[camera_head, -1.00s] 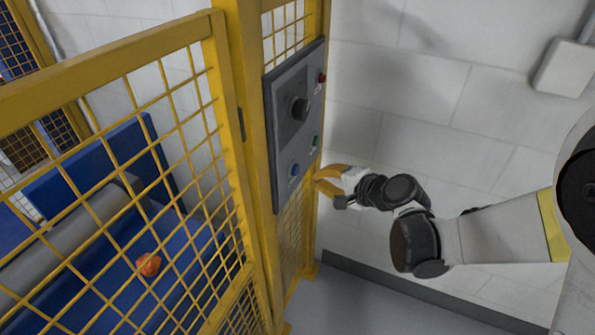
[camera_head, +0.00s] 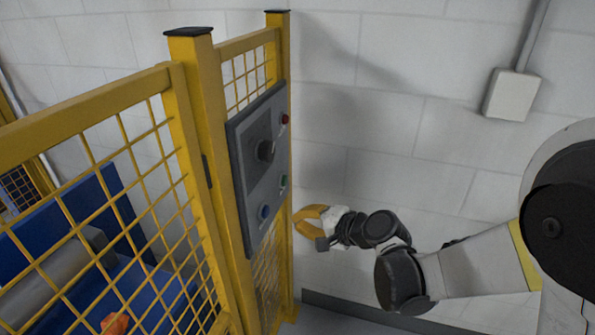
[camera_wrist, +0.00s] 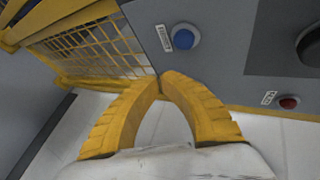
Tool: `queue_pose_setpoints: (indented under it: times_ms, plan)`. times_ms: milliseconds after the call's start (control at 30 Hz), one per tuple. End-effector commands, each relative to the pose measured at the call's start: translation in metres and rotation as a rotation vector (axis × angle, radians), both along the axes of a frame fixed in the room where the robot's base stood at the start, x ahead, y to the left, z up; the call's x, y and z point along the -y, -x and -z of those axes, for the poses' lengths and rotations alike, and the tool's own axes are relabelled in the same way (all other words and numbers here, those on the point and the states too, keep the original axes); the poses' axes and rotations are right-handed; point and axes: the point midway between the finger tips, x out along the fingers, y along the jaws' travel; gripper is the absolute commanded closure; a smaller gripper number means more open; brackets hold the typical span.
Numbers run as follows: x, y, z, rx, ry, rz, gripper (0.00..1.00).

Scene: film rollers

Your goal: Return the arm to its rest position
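My gripper (camera_head: 298,222) has curved yellow fingers and is in front of the white wall, just right of the control panel (camera_head: 240,180). In the wrist view my gripper (camera_wrist: 160,78) has its fingertips together, with nothing between them. The panel is grey and carries a black knob (camera_head: 265,151), a red button (camera_head: 285,119), a green button (camera_head: 283,181) and a blue button (camera_head: 264,212). In the wrist view, the blue button (camera_wrist: 187,35) is beyond the fingertips and the red button (camera_wrist: 289,102) is to the right. My arm reaches in from the right side of the head view.
A yellow mesh fence (camera_head: 120,190) stands at the left, with the panel on its post section. Behind the mesh are a grey roller (camera_head: 50,285), blue machine parts and an orange object (camera_head: 114,324). A grey wall box (camera_head: 511,95) hangs at upper right.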

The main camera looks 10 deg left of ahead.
Motion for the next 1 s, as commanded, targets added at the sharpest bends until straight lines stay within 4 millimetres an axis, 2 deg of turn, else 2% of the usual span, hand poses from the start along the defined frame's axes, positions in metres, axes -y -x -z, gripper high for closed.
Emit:
queue_pose_setpoints:
  times_ms: [67,167,267,367,600,800,900,1000]
  plan:
    - [0.002,0.0,-0.002,0.004,0.008,0.001,1.0]
    - [0.016,0.004,-0.011,0.027,0.054,0.002,1.0]
    - [0.046,0.013,-0.027,0.071,0.152,0.004,1.0]
    - [0.088,0.03,-0.045,0.125,0.293,0.002,1.0]
    - [0.193,0.092,-0.07,0.219,0.652,-0.023,1.0]
    - [0.271,0.155,-0.072,0.248,0.934,-0.063,1.0]
    - [0.297,0.179,-0.07,0.249,1.038,-0.083,1.0]
    - [0.314,0.195,-0.067,0.247,1.105,-0.099,1.0]
